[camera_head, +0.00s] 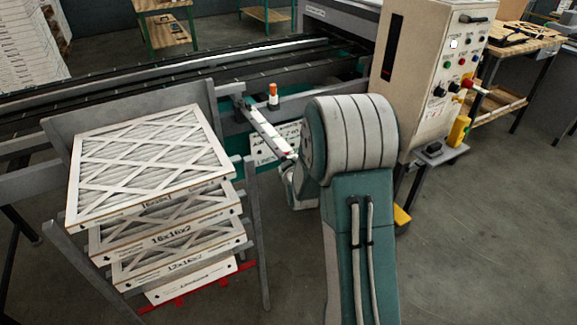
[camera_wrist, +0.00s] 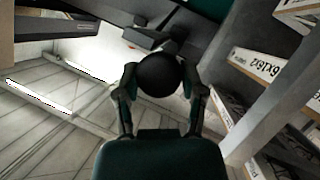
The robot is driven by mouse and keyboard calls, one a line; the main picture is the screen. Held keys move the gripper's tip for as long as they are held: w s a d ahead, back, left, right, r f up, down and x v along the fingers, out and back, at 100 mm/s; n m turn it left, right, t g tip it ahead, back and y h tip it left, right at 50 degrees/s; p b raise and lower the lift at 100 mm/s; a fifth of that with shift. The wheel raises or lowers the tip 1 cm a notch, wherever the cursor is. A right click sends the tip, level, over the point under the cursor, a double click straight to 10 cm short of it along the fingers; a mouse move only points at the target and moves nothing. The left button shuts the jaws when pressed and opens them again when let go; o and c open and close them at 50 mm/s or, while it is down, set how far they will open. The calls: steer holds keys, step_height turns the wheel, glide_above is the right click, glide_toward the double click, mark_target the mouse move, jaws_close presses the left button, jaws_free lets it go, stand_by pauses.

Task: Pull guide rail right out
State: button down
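In the wrist view, a round black knob (camera_wrist: 160,75) sits between the two dark fingers of my gripper (camera_wrist: 160,82). A finger lies along each side of it, at or very near its surface; I cannot tell whether they press on it. Dark metal parts of the machine lie behind the knob. In the head view, my arm hides the knob, and most of my gripper is out of sight low beside the machine's near side. A pale guide rail (camera_head: 267,130) slants from the conveyor edge toward my arm; I cannot tell whether the knob belongs to it.
A rack of boxed filters (camera_head: 150,165) stands close on the left; its boxes and grey post crowd the right of the wrist view (camera_wrist: 255,65). A control cabinet (camera_head: 430,75) stands right of my arm. The conveyor (camera_head: 150,85) runs behind. Floor at right is clear.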

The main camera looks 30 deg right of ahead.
steer(key=shift+c, duration=1.1)
jaws_free()
steer(key=shift+s+f, duration=0.2)
steer(key=shift+f, duration=0.05)
steer(key=shift+o, duration=0.3)
steer(key=shift+r, duration=0.1)
steer(key=shift+r, duration=0.1)
steer(key=v, duration=1.1)
steer(key=shift+s+a, duration=0.2)
steer(key=shift+s, duration=0.15)
steer(key=shift+r, duration=0.1)
steer(key=s+a+r+m+g+y, duration=0.1)
steer(key=s+a+r+g+y, duration=0.1)
steer(key=s+a+r+g, duration=0.5)
steer(key=s+a+r, duration=0.2)
steer(key=s, duration=0.5)
steer(key=s+a+r+m+g+y, duration=0.1)
steer(key=s+a+r, duration=0.2)
steer(key=s, duration=0.6)
steer(key=shift+a+r+m+y, duration=0.3)
steer(key=shift+a, duration=0.6)
